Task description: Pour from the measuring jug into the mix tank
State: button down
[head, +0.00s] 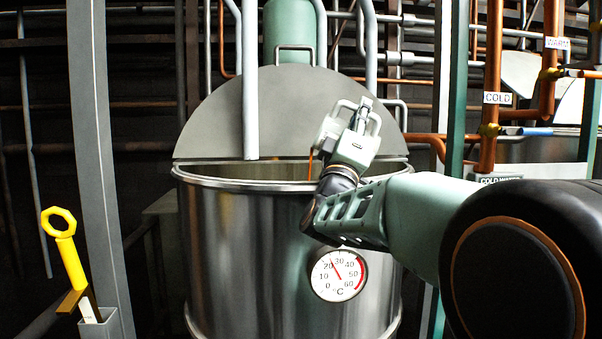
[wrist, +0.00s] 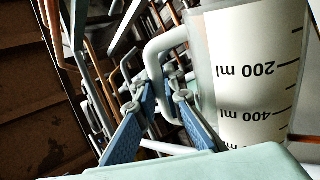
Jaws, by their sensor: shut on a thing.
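The mix tank (head: 240,235) is a large steel drum, with a grey half lid over the back of its mouth and the front half open. My gripper (head: 358,118) is above the right part of its rim. It is shut on the handle (wrist: 160,62) of the measuring jug (wrist: 258,85), and its blue finger pads show in the wrist view. The pale jug has 200 ml and 400 ml marks, upside down there. In the head view the jug (head: 327,132) is small, tilted and partly hidden by my gripper. A thin orange-brown streak drops beside it toward the opening. The liquid level is hidden.
A round thermometer dial (head: 338,275) is on the tank front. A grey post (head: 98,150) and a yellow wrench-like tool (head: 66,250) in a holder stand left. Copper pipes (head: 490,90) and a green post (head: 454,90) stand right.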

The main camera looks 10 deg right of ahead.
aim_at(376, 124)
jog(key=shift+a+r+n+t+y, duration=0.1)
jog(key=shift+a+n+t+y, duration=0.3)
jog(key=shift+n+t+y, duration=0.6)
dwell(1.1)
jog(key=shift+w+a+r+n+t+y+b, duration=0.15)
jog(key=shift+a+r+n+t+y+b, duration=0.15)
jog(key=shift+a+n+y, duration=0.4)
jog(key=shift+w+a+r+n+t+y+b, duration=0.1)
jog(key=shift+a+r+n+t+y, duration=0.2)
jog(key=shift+n, duration=0.7)
dwell(0.7)
